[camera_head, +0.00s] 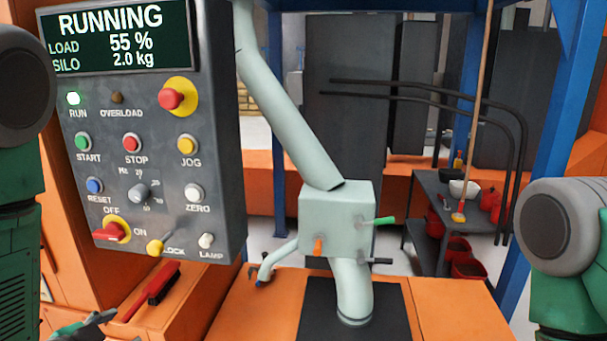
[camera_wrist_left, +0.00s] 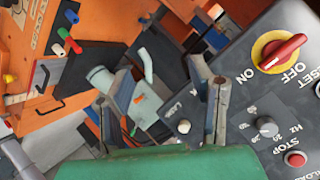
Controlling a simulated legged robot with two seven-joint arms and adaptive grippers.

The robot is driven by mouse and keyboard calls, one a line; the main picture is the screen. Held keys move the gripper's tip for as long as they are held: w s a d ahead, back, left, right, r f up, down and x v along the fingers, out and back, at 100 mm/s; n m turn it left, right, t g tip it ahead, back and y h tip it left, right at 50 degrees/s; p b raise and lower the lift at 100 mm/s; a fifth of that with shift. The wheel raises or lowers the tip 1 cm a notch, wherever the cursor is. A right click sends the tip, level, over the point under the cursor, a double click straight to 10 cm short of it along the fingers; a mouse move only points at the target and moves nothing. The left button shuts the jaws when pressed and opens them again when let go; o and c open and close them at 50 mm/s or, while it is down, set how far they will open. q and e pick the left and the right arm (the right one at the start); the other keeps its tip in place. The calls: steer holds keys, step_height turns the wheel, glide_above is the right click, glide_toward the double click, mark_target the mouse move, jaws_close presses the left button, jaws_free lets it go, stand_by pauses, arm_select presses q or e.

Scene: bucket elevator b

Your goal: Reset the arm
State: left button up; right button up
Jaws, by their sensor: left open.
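My left arm comes in at the left edge of the head view, and a small part of my left gripper (camera_head: 85,325) shows at the bottom left, below the control panel (camera_head: 150,100). In the left wrist view my left gripper (camera_wrist_left: 168,95) is open, its two fingers apart with nothing held between them. The panel (camera_wrist_left: 240,110) shows beyond and right of the fingers. My right arm (camera_head: 568,230) shows at the right edge of the head view; its gripper is out of view.
A red-handled brush (camera_head: 152,290) lies on the orange surface below. A pale pipe and box (camera_head: 336,215) stand in the middle. A dark cart (camera_head: 455,195) stands behind.

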arm_select(q)
steer(key=s+d+f+n+g, duration=0.2)
steer(key=s+f+g, duration=0.1)
steer(key=s+f, duration=0.4)
steer(key=s+d+f+n+g+b, duration=0.1)
steer(key=s+d+f+n+g, duration=0.2)
steer(key=s+f, duration=0.5)
steer(key=s+d+f+n+g+b, duration=0.1)
steer(key=s+d+f+n+g, duration=0.1)
steer(key=s+f+g, duration=0.3)
steer(key=s+f, duration=0.3)
steer(key=s, duration=0.1)
steer(key=shift+d+f+n, duration=0.25)
steer(key=shift+d+n, duration=0.05)
